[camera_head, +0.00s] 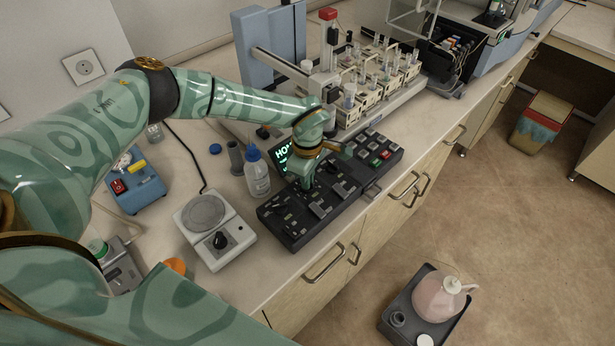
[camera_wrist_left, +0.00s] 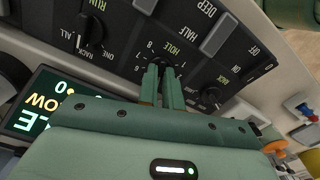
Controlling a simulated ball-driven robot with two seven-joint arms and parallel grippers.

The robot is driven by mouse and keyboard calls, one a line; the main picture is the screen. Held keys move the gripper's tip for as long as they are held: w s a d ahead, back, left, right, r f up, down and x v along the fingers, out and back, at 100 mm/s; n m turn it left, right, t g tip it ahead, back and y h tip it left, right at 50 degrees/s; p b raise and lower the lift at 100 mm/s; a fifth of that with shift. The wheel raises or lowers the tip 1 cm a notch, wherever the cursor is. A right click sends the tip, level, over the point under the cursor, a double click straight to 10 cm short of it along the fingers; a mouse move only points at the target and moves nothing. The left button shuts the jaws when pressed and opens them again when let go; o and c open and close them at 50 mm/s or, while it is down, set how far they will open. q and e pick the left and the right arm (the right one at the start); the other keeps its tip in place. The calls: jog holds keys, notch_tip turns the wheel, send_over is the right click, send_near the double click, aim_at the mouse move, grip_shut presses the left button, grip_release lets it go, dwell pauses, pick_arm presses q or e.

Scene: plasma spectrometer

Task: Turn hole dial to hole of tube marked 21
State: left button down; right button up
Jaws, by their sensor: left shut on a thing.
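My left gripper (camera_head: 306,186) reaches down onto the dark control panel (camera_head: 292,226). In the left wrist view its two fingers (camera_wrist_left: 163,84) are close together on the hole dial, at the label HOLE (camera_wrist_left: 176,50) with its ring of numbers. The fingers hide most of the dial, so its pointer setting cannot be read. A display with green letters (camera_head: 283,155) stands behind the panel; it also shows partly in the wrist view (camera_wrist_left: 40,108). The tubes (camera_head: 349,97) stand in racks on the sampler at the back; their markings are too small to read. My right gripper is not in view.
Other knobs flank the hole dial: the RUN knob (camera_wrist_left: 90,32) and another knob (camera_wrist_left: 211,96). A wash bottle (camera_head: 257,174) and a hotplate (camera_head: 214,225) stand left of the panel. The bench's front edge runs close in front of it.

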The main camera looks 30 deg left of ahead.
pick_arm(q)
jog(key=c, duration=1.6)
grip_release()
jog(key=shift+o, duration=0.2)
jog(key=shift+r, duration=0.1)
notch_tip(320, 180, up, 16)
jog(key=p, duration=0.1)
jog(key=shift+r, duration=0.15)
